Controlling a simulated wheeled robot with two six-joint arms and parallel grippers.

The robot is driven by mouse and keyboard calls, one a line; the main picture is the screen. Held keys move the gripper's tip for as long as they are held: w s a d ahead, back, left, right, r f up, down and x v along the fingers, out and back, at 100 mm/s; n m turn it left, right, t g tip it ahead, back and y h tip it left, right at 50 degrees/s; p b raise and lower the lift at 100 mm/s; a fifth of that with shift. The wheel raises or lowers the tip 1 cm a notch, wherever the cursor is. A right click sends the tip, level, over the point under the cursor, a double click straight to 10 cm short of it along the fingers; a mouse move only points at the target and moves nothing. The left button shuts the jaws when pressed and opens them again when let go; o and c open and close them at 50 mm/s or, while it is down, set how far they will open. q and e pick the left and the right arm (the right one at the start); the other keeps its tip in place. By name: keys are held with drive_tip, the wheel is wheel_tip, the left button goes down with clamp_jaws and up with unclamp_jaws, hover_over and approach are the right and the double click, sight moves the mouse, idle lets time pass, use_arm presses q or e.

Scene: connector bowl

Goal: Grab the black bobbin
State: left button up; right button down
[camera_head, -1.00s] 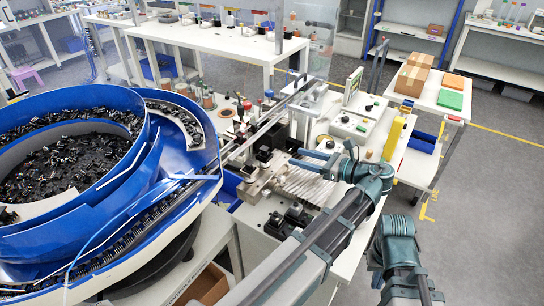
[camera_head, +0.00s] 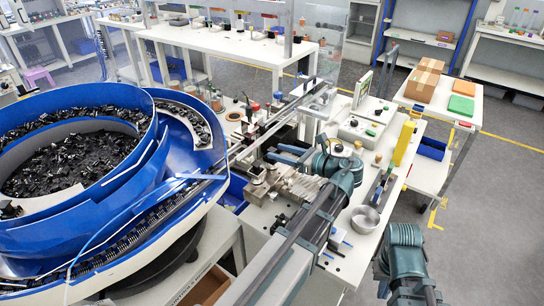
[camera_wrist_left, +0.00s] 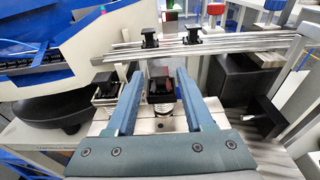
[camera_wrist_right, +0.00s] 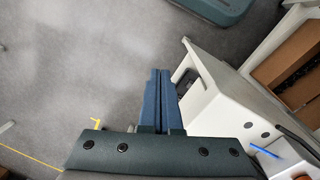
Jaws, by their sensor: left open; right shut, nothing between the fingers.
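In the left wrist view, a small black block-like part (camera_wrist_left: 160,90), which looks like the black bobbin, sits on a round metal post. My left gripper (camera_wrist_left: 160,74) is open, with one blue finger on each side of this part; I cannot tell whether they touch it. In the head view my left gripper (camera_head: 283,155) reaches over the metal fixture, and the part between its fingers is too small to make out. My right gripper (camera_wrist_right: 160,76) is shut and empty, pointing over the grey floor.
More black parts (camera_wrist_left: 150,39) sit on the metal rail (camera_wrist_left: 240,43), and another stands left of the fingers (camera_wrist_left: 103,84). A blue bowl feeder (camera_head: 100,215) fills the left. A metal dish (camera_head: 365,219) and a yellow post (camera_head: 404,143) stand on the bench's right side.

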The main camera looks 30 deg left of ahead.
sight(272, 149)
use_arm(q)
drive_tip(key=a, duration=0.3)
drive_tip(key=shift+w+a+f, duration=0.1)
drive_tip(key=shift+a+f, duration=0.1)
drive_tip(key=shift+f, duration=0.2)
clamp_jaws()
use_arm(e)
drive_tip(key=shift+f, duration=0.35)
use_arm(q)
drive_tip(key=shift+r, duration=0.1)
use_arm(e)
drive_tip(key=shift+r, duration=0.1)
